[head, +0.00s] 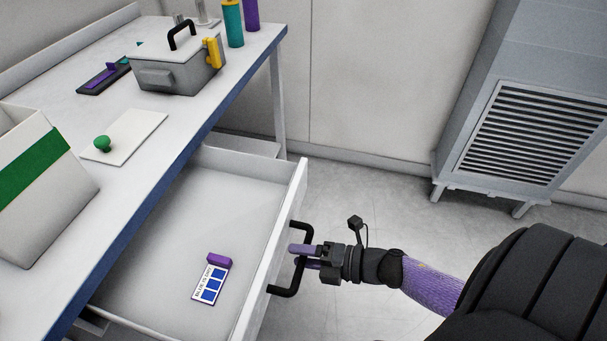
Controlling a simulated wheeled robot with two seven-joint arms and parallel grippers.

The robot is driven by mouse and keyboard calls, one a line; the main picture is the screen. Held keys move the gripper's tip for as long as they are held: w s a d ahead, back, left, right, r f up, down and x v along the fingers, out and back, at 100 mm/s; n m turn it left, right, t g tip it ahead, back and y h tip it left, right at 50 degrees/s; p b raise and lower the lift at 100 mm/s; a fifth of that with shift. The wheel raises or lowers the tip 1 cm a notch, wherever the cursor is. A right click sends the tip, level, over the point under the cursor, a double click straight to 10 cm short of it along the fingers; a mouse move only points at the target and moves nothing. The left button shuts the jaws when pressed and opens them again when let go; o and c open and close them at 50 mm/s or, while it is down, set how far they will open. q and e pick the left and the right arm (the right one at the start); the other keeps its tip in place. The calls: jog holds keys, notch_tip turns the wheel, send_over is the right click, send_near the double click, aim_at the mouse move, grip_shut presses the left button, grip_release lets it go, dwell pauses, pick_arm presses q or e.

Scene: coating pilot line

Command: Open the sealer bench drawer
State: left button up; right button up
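The drawer (185,235) is pulled out from under the bench (225,85), and its white floor shows. Its front panel (275,255) carries a black bar handle (302,232). My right gripper (303,256) is at this handle, with its purple fingers reaching to the bar from the outer side. The fingers overlap the bar in the picture; I cannot tell whether they are closed tightly on it. A purple-ended block with a white and blue label (211,284) lies in the drawer. My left gripper is not in view.
On the bench stand a grey lidded box (170,72), a white board with a green knob (125,137), a white box with a green band (45,190) and bottles (233,25). A grey louvred cabinet (530,110) stands at right. Floor between is clear.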

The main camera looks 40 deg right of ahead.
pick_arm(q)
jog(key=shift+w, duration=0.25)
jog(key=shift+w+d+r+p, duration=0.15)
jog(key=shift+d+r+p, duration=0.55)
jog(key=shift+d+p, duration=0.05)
pick_arm(e)
jog(key=v, duration=1)
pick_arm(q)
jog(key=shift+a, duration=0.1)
pick_arm(e)
jog(key=s+f+m+g+h, duration=0.2)
jog(key=s+f+m+h, duration=0.25)
jog(key=f+m, duration=0.45)
jog(key=s+f+m+g+h, duration=0.2)
jog(key=s+f+m+h, duration=0.25)
jog(key=f+m, duration=0.4)
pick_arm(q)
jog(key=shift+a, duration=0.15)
pick_arm(e)
jog(key=s+a+f+m+g, duration=0.2)
jog(key=s+a+f+g, duration=0.1)
jog(key=s, duration=0.3)
jog(key=s+a+f+m+g+h, duration=0.1)
jog(key=s+a+f+m+g, duration=0.2)
jog(key=s+a+f+g, duration=0.1)
jog(key=s+f+g, duration=0.1)
jog(key=s, duration=0.1)
jog(key=shift+s+f, duration=0.35)
jog(key=shift+s, duration=0.05)
